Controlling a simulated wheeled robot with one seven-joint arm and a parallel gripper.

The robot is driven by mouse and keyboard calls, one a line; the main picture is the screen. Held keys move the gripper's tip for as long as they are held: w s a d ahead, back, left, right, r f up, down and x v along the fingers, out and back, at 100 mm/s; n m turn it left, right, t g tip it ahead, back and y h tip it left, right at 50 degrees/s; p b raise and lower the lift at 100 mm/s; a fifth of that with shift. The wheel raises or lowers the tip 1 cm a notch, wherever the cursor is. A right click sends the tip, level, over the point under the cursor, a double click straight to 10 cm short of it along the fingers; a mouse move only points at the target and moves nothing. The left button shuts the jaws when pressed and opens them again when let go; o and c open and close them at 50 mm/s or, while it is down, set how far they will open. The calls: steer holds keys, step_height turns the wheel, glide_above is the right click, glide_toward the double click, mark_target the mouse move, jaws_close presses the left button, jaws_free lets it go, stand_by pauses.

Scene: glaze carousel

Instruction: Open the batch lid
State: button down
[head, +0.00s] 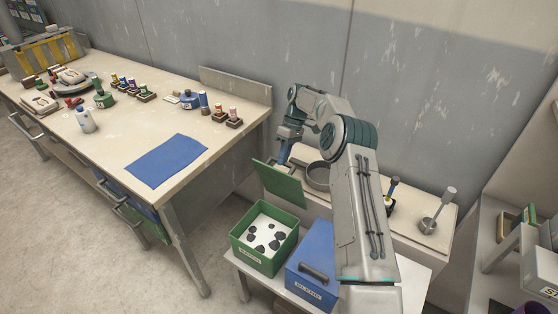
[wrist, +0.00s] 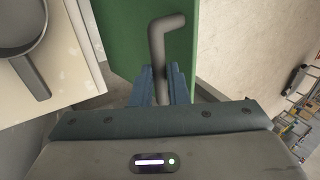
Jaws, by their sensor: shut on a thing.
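A green box (head: 264,261) stands open on a low white stand, with dark lumps on a white bed inside. Its green lid (head: 276,187) stands raised and tilted above the box's back edge. The lid also fills the upper middle of the wrist view (wrist: 121,50), with a grey bent bar handle (wrist: 158,50) in front of it. My gripper (wrist: 161,85) is shut on this handle. In the head view my gripper reaches down behind the raised lid, and its fingertips cannot be made out.
A long workbench (head: 130,130) with a blue mat (head: 167,160) and small bottles stands at the left. Behind the boxes, a low counter holds a grey pan (head: 317,176) and a metal stand (head: 430,224). Shelving is at right.

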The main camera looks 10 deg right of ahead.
steer(key=shift+d+f, duration=0.4)
steer(key=shift+f, duration=0.3)
steer(key=c, duration=1.6)
jaws_free()
steer(key=shift+c, duration=0.2)
steer(key=shift+o, duration=1.2)
steer(key=shift+w+f, duration=0.15)
steer(key=p+v, duration=0.2)
steer(key=v, duration=0.5)
steer(key=shift+w+r, duration=0.15)
steer(key=shift+r, duration=0.25)
